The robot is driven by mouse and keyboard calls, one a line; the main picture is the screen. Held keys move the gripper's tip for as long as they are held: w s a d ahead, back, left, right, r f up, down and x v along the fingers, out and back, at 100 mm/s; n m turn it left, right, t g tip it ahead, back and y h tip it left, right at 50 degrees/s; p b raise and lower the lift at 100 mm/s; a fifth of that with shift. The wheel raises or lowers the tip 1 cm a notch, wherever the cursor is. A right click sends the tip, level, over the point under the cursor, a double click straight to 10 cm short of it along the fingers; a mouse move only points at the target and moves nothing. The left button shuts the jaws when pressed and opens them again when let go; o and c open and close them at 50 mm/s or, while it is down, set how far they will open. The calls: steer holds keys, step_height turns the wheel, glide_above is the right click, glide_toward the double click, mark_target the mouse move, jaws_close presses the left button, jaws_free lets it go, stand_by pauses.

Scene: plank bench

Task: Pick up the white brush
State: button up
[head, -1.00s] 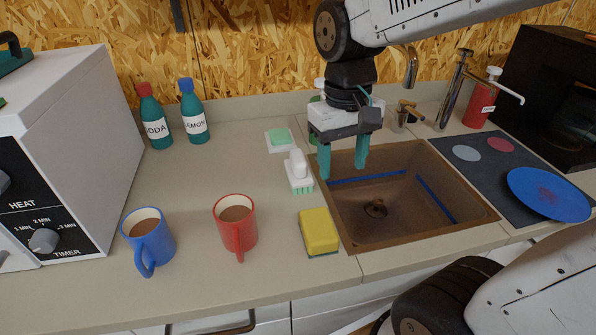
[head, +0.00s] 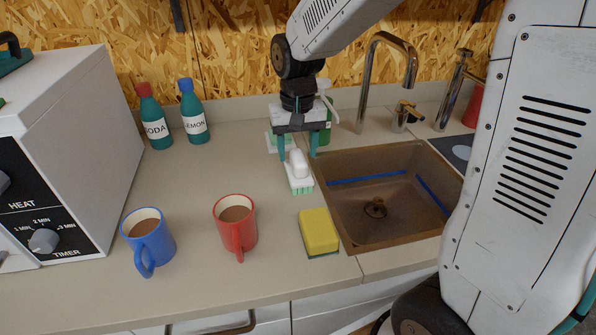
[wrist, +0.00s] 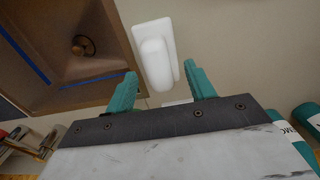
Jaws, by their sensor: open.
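The white brush (head: 297,168) lies on the counter just left of the sink, its green bristles showing at its near end. In the wrist view the brush (wrist: 156,58) is seen from above, ahead of and roughly between the finger tips. My gripper (head: 298,151) is open with teal fingers, above and just behind the brush in the head view. In the wrist view my gripper (wrist: 162,80) shows its two fingers apart with nothing held. I cannot tell the exact height of the fingers over the counter.
The sink (head: 350,215) is right of the brush. A yellow sponge (head: 319,231), a red mug (head: 236,226) and a blue mug (head: 148,240) stand nearer the front. Soda (head: 154,122) and lemon (head: 194,117) bottles stand at the back.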

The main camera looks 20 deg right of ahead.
mark_target(299, 156)
steer(key=shift+s+f, duration=0.1)
steer(key=shift+f, duration=1.4)
jaws_close()
step_height(299, 156, up, 10)
steer(key=shift+r, duration=0.1)
steer(key=c, duration=0.8)
jaws_free()
steer(key=shift+c, duration=0.8)
